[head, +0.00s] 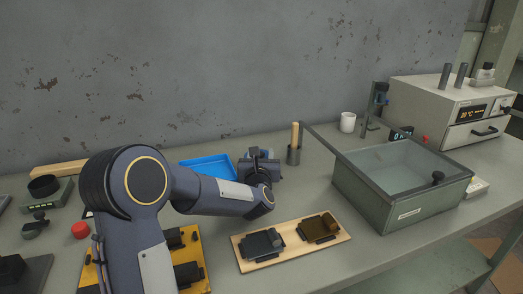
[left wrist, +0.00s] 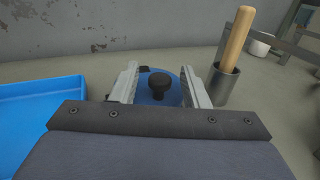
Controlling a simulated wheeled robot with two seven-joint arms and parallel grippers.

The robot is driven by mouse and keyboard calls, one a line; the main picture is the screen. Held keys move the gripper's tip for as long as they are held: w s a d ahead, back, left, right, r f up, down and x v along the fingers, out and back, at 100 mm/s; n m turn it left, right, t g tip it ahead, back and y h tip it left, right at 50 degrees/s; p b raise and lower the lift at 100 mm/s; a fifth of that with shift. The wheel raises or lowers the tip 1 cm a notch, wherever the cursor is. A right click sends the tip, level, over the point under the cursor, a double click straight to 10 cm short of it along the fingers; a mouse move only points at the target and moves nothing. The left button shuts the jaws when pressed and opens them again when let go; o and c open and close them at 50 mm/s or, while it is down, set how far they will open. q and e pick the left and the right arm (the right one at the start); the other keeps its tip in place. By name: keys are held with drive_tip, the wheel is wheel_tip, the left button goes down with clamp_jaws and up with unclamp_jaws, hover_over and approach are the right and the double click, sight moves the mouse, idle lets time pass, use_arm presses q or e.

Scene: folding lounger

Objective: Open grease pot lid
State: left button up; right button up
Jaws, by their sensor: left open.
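The grease pot shows in the left wrist view as a round blue lid (left wrist: 146,98) with a black knob (left wrist: 160,82) on top. The lid looks closed, and the pot's body is hidden below it. My left gripper (left wrist: 160,74) is open, with one finger on each side of the knob. A gap shows between the knob and each finger. In the head view my left gripper (head: 263,168) is over the bench behind the wooden board, and I cannot make out the pot there. My right gripper is not in view.
A blue tray (head: 203,168) lies left of the gripper. A metal cup (head: 294,156) with a wooden handle (head: 295,133) stands close on the right. A glass-topped box (head: 385,195) is further right. A wooden board (head: 290,247) with two dark parts lies in front.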

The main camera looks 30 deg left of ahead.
use_arm(q)
drive_tip(key=shift+x, duration=1.25)
clamp_jaws()
